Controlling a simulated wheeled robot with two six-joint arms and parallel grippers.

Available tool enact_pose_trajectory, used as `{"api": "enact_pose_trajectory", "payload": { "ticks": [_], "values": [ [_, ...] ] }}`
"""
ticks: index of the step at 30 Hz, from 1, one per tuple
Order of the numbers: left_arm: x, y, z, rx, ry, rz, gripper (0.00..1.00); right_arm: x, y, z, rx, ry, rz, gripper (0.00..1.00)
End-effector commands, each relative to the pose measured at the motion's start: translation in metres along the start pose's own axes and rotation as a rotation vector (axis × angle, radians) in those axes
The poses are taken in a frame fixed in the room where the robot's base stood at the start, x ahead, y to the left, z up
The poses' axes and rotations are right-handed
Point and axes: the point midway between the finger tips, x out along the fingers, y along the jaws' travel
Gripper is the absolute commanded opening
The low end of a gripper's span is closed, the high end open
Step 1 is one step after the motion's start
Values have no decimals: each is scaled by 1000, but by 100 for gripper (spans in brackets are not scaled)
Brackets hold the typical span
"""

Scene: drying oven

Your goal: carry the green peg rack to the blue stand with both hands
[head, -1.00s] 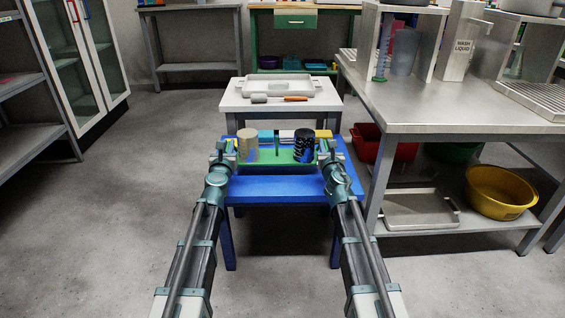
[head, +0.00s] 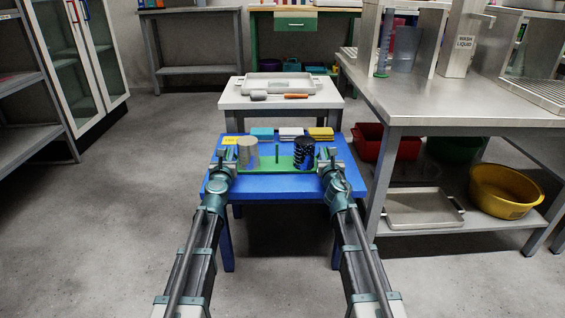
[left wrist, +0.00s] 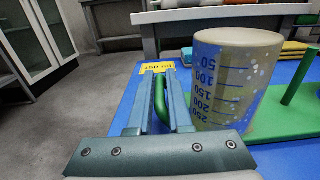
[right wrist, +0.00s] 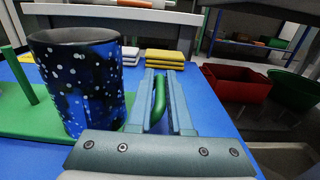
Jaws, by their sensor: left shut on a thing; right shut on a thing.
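The green peg rack (head: 286,163) is low over the blue stand (head: 270,186); whether it touches the top I cannot tell. It carries an upturned clear beaker (head: 248,153) at the left and a dark blue speckled cup (head: 304,154) at the right, with a bare green peg between. My left gripper (left wrist: 157,74) is shut on the rack's left green handle (left wrist: 159,98). My right gripper (right wrist: 161,77) is shut on the right green handle (right wrist: 159,95). The rack base looks level.
Folded cloths, teal (head: 262,133), white (head: 291,132) and yellow (head: 320,133), lie along the stand's back edge. A yellow label (left wrist: 158,68) is at its back left. A white table (head: 240,102) stands behind. A steel bench (head: 430,105) is close on the right.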

Motion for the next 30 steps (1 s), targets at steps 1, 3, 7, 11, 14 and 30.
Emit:
{"api": "enact_pose_trajectory", "payload": {
  "ticks": [1, 3, 7, 11, 14, 30],
  "values": [
    [0, 7, -6, 2, -1, 14, 0, 0, -7, -7, -2, 2, -13, 0],
    [0, 7, -2, 2, -1, 14, 30, 0, -7, -2, -2, 2, -13, 30],
    [0, 5, -2, 1, -1, 10, 47, 0, -5, -2, -1, 1, -9, 48],
    [0, 3, -2, 1, -1, 7, 47, 0, -3, -2, -1, 1, -6, 48],
    [0, 2, -2, 0, 0, 5, 47, 0, -2, -2, -1, 1, -4, 48],
    [-61, 2, -2, 0, 0, 4, 47, 0, -1, -2, 0, 0, -1, 48]
  ]
}}
